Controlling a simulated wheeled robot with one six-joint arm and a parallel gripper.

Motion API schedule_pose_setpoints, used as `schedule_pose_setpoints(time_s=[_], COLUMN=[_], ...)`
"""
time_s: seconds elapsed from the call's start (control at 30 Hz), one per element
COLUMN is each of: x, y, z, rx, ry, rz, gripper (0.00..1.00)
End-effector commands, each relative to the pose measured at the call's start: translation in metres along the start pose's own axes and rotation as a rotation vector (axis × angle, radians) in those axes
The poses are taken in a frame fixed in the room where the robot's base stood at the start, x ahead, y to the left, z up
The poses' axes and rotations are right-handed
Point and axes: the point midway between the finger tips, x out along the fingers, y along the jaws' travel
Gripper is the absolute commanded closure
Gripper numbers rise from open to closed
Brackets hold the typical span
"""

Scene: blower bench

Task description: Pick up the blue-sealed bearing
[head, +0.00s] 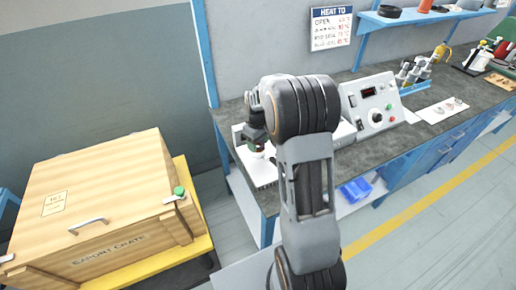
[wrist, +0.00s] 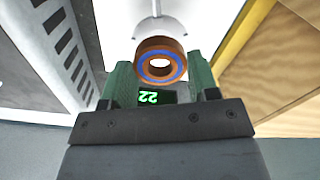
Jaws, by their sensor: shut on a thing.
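The blue-sealed bearing (wrist: 146,48) shows in the wrist view as a copper-brown ring with a blue seal around a pale centre hole. It sits between the green fingertips of my gripper (wrist: 160,66), which is shut on it. A small display with green digits reading 22 (wrist: 150,97) shows between the fingers. In the head view my gripper (head: 258,149) is low over the white unit at the left end of the bench. The bearing is too small and covered to make out clearly there.
A white rounded part (wrist: 172,27) lies just beyond the bearing. A control box (head: 372,105) with knobs stands on the dark bench (head: 415,156). A wooden export crate (head: 95,195) stands left of the bench. A blue bin (head: 355,190) is on the lower shelf.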

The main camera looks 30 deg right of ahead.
Motion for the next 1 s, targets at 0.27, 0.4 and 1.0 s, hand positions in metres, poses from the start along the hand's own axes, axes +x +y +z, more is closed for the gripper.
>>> schedule_pose_setpoints(time_s=[0.27, 0.4, 1.0], x=[-0.021, -0.03, -0.057], y=[0.0, 0.0, 0.0], z=[0.0, 0.0, 0.0], rx=[0.0, 0.0, 0.0], ry=[0.001, 0.001, 0.0], rz=[0.001, 0.0, 0.0], gripper=[0.68, 0.68, 0.68])
